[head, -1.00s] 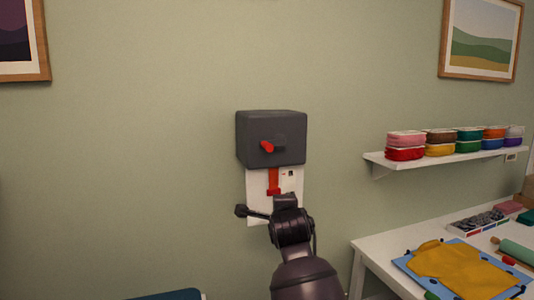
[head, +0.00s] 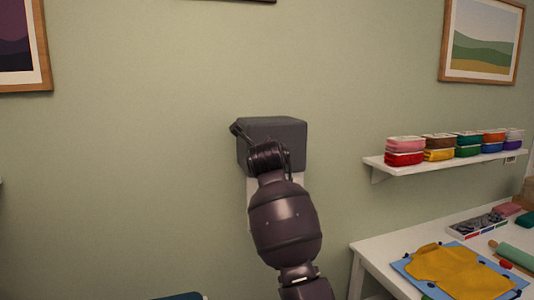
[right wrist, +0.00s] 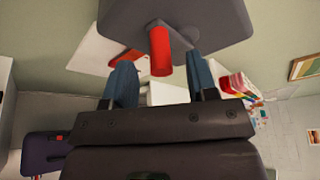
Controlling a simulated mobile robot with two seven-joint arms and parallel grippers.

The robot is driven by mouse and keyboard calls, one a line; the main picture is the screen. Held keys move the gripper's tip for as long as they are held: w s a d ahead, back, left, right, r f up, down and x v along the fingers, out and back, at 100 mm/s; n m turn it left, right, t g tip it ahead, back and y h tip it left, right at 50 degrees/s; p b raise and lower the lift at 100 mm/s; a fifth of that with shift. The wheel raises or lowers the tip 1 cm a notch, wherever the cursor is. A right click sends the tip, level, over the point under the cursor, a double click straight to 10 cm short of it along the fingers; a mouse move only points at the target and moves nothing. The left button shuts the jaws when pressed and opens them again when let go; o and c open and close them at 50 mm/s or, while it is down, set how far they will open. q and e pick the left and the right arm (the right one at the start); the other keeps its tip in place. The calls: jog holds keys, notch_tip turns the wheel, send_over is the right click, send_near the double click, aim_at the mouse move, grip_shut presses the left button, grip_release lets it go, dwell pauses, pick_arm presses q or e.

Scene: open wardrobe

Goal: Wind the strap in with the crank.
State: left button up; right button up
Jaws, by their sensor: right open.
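The dark grey winch box (head: 285,131) is on the green wall, and its underside side shows at the top of the right wrist view (right wrist: 215,20). The red crank handle (right wrist: 160,50) sticks out from the box toward the camera. My right gripper (right wrist: 159,63) is open, with one blue-grey finger on each side of the handle and a visible gap to both. In the head view my right arm hides the crank, the strap and most of the white backing plate (head: 250,188). My left gripper is in neither view.
A white shelf (head: 440,160) with several coloured tubs is on the wall at right. Below it a white table (head: 375,246) holds a yellow cloth-like piece (head: 455,268) on a blue board.

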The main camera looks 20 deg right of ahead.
jog(key=shift+p+x, duration=0.5)
jog(key=shift+x, duration=1.8)
jog(key=shift+s, duration=0.1)
jog(key=c, duration=0.9)
jog(key=shift+o, duration=0.2)
